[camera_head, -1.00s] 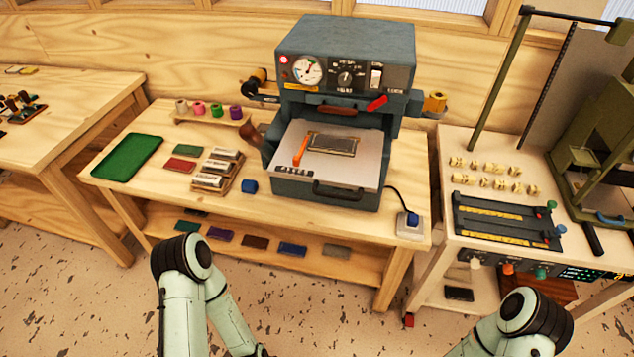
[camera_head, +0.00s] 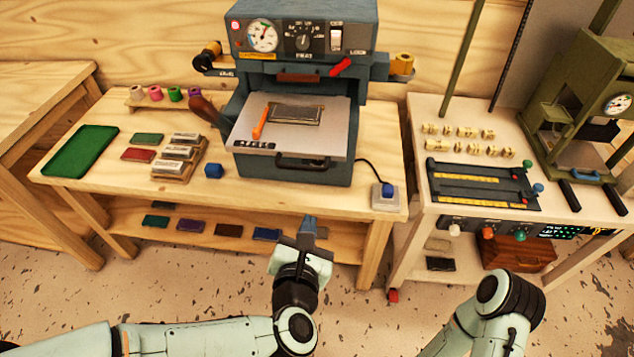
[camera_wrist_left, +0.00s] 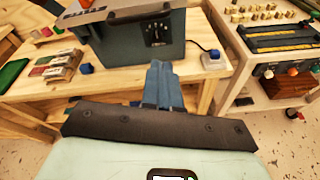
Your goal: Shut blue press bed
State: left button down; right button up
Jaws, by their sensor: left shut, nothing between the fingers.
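The blue-grey press (camera_head: 300,60) stands on the wooden bench. Its pale bed (camera_head: 225,128) sticks out toward me from under the head, with a dark framed plate (camera_head: 296,113) and an orange-handled tool (camera_head: 262,121) on it. A dark handle (camera_head: 303,163) is on the bed's front. My left gripper (camera_head: 309,224) is shut and empty, in front of the bench and below the handle, apart from it. In the left wrist view the closed fingers (camera_wrist_left: 160,75) point toward the press front (camera_wrist_left: 145,40). My right arm shows at lower right, its gripper out of view.
A cable runs to a blue-buttoned box (camera_head: 386,197) right of the press. Stamps (camera_head: 178,158), a blue block (camera_head: 214,171) and a green mat (camera_head: 80,151) lie left. An olive press (camera_head: 580,110) stands on the right table. Free floor lies before the bench.

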pick_arm(q)
notch_tip(320, 180, up, 3)
jog(key=s+n, duration=0.2)
jog(key=n, duration=0.1)
jog(key=p, duration=0.2)
send_near(315, 170)
jog(key=shift+n+t, duration=0.3)
jog(key=shift+n, duration=0.1)
jog(key=x, duration=0.6)
jog(key=shift+w+d+f, duration=0.1)
jog(key=shift+w+f, duration=0.25)
pick_arm(e)
jog(key=shift+w+r, duration=0.55)
jog(key=shift+r, duration=0.35)
jog(key=shift+f, duration=0.1)
